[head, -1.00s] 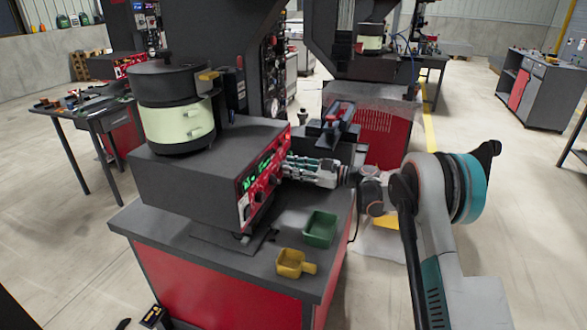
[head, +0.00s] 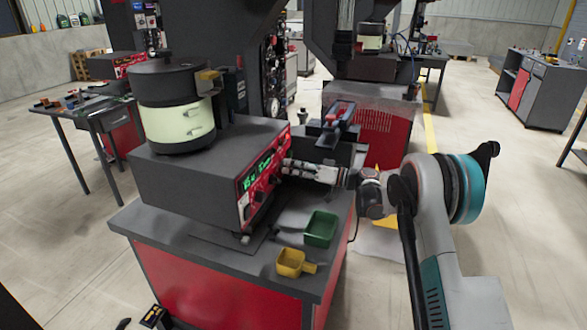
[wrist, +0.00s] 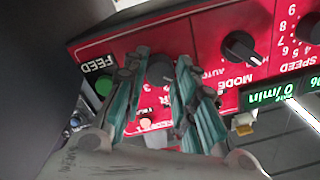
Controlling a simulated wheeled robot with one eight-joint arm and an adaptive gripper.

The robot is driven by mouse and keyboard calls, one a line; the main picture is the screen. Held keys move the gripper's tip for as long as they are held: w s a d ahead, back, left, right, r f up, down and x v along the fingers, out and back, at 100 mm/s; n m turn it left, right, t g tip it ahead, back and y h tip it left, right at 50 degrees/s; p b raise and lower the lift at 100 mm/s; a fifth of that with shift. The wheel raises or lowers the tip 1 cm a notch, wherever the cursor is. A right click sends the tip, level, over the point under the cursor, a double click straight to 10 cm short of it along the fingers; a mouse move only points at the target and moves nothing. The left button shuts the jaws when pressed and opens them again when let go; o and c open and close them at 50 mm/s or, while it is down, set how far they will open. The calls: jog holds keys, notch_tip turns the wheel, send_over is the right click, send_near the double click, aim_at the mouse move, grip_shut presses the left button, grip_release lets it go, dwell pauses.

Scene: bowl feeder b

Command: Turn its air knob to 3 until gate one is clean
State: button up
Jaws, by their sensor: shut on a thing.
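The bowl feeder (head: 175,105) has a dark lid and a pale drum with handles, on a grey control box with a red front panel. My gripper (wrist: 160,66) is shut on a dark knob (wrist: 160,72) on that panel in the wrist view. Its fingers cover most of the label, where only an "R" shows, and the setting cannot be read. In the head view my gripper (head: 284,168) reaches the panel from the right, and the knob is hidden. I cannot make out gate one or its state.
Beside the held knob are the green FEED button (wrist: 104,86), the MODE knob (wrist: 243,48) and the SPEED dial (wrist: 312,28). A lit green display (head: 257,170) sits on the panel.

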jog(key=shift+m+t, duration=0.6)
jog(key=shift+m, duration=8.7)
jog(key=o, duration=1.1)
jog(key=shift+c, duration=0.2)
jog(key=shift+s+d, duration=0.1)
jog(key=v, duration=1.1)
jog(key=shift+s+d+r, duration=0.15)
jog(key=shift+d+r, duration=0.05)
jog(key=shift+d, duration=0.15)
